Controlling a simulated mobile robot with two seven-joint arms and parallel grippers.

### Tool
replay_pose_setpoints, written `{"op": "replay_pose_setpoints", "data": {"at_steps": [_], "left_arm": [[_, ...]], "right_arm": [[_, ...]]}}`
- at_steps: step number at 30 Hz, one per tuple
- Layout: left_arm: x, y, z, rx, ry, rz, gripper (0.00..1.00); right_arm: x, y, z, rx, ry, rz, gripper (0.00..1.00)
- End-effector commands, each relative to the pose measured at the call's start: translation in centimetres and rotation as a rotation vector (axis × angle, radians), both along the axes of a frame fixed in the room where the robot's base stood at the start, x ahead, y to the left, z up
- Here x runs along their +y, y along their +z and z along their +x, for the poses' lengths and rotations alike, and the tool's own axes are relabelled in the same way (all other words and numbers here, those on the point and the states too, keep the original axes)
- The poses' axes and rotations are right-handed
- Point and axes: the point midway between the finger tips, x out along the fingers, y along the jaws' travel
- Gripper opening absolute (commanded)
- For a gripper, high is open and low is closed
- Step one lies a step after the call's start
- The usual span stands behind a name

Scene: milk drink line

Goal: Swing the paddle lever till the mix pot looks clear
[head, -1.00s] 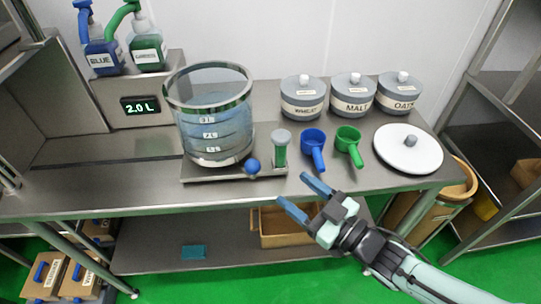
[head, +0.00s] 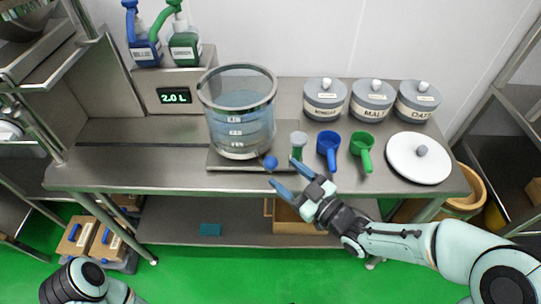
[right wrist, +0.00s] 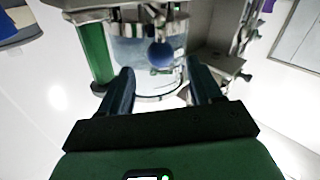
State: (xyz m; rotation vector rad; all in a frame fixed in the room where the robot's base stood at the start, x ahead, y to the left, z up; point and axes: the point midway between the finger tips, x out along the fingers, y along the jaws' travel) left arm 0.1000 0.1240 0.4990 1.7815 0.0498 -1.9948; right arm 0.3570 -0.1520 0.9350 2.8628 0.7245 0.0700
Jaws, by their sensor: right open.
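The mix pot (head: 237,135) is a clear vessel with a metal rim, holding pale blue liquid, on a flat base on the steel table. The paddle lever's blue ball knob (head: 270,162) sits at the pot's lower right front. In the right wrist view the knob (right wrist: 161,55) lies ahead of and between my fingers. My right gripper (head: 284,176) is open and empty, just in front of and slightly below the knob in the head view. Its fingers appear apart from the knob. Of my left arm only a part shows at the bottom left; its gripper is out of view.
A green post with a grey cap (head: 298,145) stands right of the knob, close to my right fingers. A blue scoop (head: 328,146), a green scoop (head: 362,147), a white lid (head: 418,160) and lidded jars (head: 325,100) are further right. A display (head: 174,96) reads 2.0 L.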

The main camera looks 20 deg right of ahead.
Motion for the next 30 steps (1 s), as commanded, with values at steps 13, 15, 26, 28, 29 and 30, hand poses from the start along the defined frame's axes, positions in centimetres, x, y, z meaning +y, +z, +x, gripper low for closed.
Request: {"op": "replay_pose_setpoints", "data": {"at_steps": [13, 15, 26, 28, 29, 30], "left_arm": [[0.0, -0.1, 0.0, -0.001, 0.001, 0.000, 0.68], [0.0, -0.1, 0.0, -0.001, 0.001, 0.000, 0.68], [0.0, -0.1, 0.0, -0.001, 0.001, 0.000, 0.68], [0.0, -0.1, 0.0, -0.001, 0.001, 0.000, 0.68], [0.0, -0.1, 0.0, -0.001, 0.001, 0.000, 0.68], [0.0, -0.1, 0.0, -0.001, 0.001, 0.000, 0.68]], "right_arm": [[3.1, -0.2, 5.5, 0.001, 0.001, -0.001, 0.64], [3.2, -0.1, 5.7, 0.000, 0.000, -0.001, 0.64], [3.2, -0.2, 5.8, 0.001, 0.000, 0.000, 0.29], [3.2, -0.2, 5.8, 0.001, 0.000, 0.000, 0.06], [3.2, -0.2, 5.8, 0.001, 0.000, 0.000, 0.00], [3.2, -0.2, 5.8, 0.001, 0.000, 0.000, 0.00]]}}
